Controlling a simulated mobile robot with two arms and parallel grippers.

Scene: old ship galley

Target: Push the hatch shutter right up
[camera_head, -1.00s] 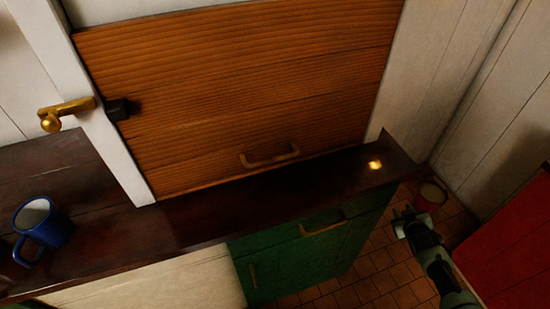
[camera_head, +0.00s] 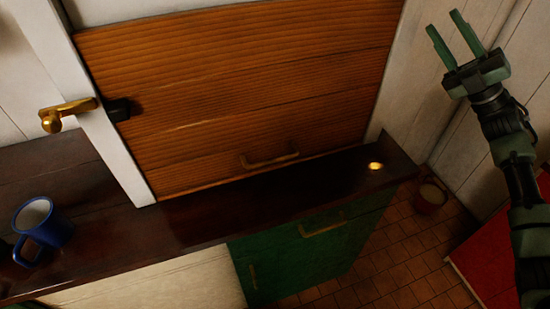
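The hatch shutter (camera_head: 230,90) is a panel of brown wooden slats in a white frame. It is down, with its lower edge close to the dark counter. A brass bar handle (camera_head: 270,160) sits low on it, right of the middle. A small black block (camera_head: 120,109) sits at its left edge by the frame. My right gripper (camera_head: 452,22) is raised at the upper right, right of the shutter and apart from it. Its two green fingers are spread and hold nothing. My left gripper is not in view.
A blue mug (camera_head: 42,228) stands on the dark counter (camera_head: 220,215) at the left. A brass knob (camera_head: 55,117) is on the frame's left side. Green cabinets (camera_head: 310,250) are below. A small bucket (camera_head: 430,197) stands on the tiled floor, near a red surface (camera_head: 490,260).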

